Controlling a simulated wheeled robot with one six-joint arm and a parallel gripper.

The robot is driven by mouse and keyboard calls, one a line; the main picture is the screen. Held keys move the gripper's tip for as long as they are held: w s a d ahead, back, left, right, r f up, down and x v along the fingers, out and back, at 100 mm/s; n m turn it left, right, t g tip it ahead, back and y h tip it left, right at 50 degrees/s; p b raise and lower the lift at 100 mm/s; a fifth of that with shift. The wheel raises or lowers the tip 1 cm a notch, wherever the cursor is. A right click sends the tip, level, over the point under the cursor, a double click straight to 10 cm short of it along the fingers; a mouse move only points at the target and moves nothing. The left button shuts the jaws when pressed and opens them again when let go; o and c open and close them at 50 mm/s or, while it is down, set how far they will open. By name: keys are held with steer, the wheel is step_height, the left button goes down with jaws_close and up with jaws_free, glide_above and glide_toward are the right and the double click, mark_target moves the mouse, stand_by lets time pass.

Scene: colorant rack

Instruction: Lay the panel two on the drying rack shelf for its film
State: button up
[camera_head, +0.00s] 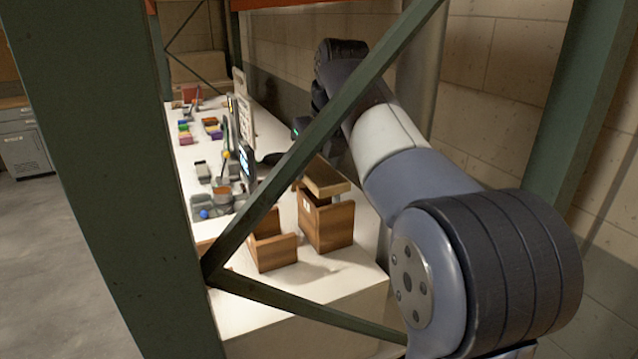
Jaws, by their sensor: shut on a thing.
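My gripper (284,154) is over the white bench, mostly hidden behind a green diagonal brace. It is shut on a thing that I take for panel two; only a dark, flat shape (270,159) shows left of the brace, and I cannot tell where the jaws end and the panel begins. A wooden stand (327,224) with a small white label and a flat wooden top (325,178) stands just nearer than the gripper. A lower wooden holder (274,251) is beside it on the left. I cannot tell which wooden piece is the drying rack shelf.
The green diagonal brace (330,122) and green posts (105,180) block much of the view. A dark screen (246,163), white boards (246,120) and small coloured blocks (185,133) line the bench. The bench's near end (340,283) is clear. A wall stands at right.

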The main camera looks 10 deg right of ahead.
mark_target(321, 173)
steer(key=shift+f, duration=1.85)
steer(key=shift+f, duration=0.15)
steer(key=o, duration=1)
steer(key=v, duration=1.2)
steer(key=shift+w+p, duration=0.1)
steer(key=shift+p, duration=0.2)
